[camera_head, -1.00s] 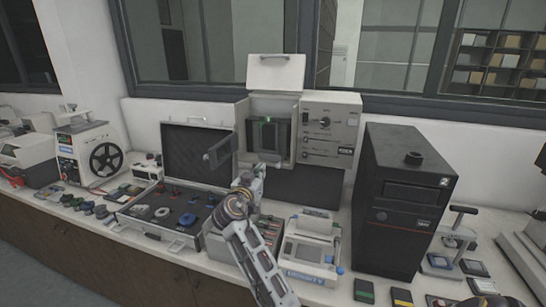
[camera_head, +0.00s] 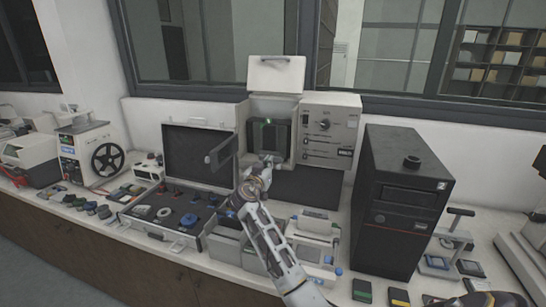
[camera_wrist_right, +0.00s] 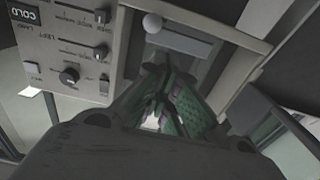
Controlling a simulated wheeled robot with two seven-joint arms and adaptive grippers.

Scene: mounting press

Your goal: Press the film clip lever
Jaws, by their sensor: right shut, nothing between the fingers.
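In the right wrist view the gripper (camera_wrist_right: 160,85) points into the press's frame. A pale round knob (camera_wrist_right: 152,23) and a grey bar lie just beyond the fingertips. I cannot tell for sure which part is the film clip lever. My left gripper is not in view.
A control panel (camera_head: 329,130) with a dial and sliders adjoins the press on the right. A black tower (camera_head: 398,200) stands further right. An open case (camera_head: 190,160) with small parts is at left.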

